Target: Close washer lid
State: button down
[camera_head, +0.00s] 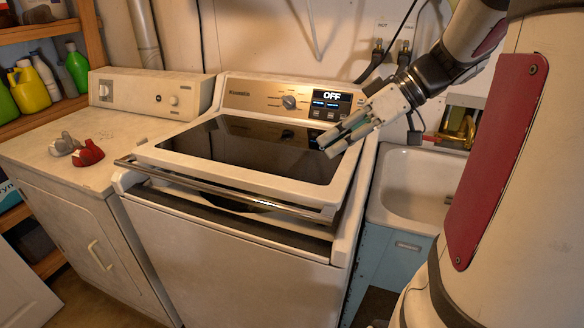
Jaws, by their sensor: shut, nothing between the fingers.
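The washer (230,255) is a white top-loader in the middle of the camera_head view. Its lid (215,155) has a white frame, a dark glass panel and a metal bar along the front edge. The lid lies low over the top, with its front edge a little raised and a dark gap beneath it. My gripper (326,150) is shut and empty, above the right rear part of the lid. I cannot tell whether its fingertips touch the lid. My gripper hides part of the lid's right edge and the control panel's right end.
The washer's control panel (262,97) stands behind the lid, its display reading OFF. A white dryer (75,190) on the left bears red and grey clamp-like objects (86,152). A utility sink (415,185) with a brass faucet (458,132) is at right. Shelves with bottles (28,88) stand far left.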

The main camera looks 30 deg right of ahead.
jog(key=s+f+x, duration=0.2)
jog(key=x, duration=1)
jog(key=shift+f, duration=0.25)
jog(key=shift+w+d, duration=0.1)
jog(key=shift+w, duration=0.05)
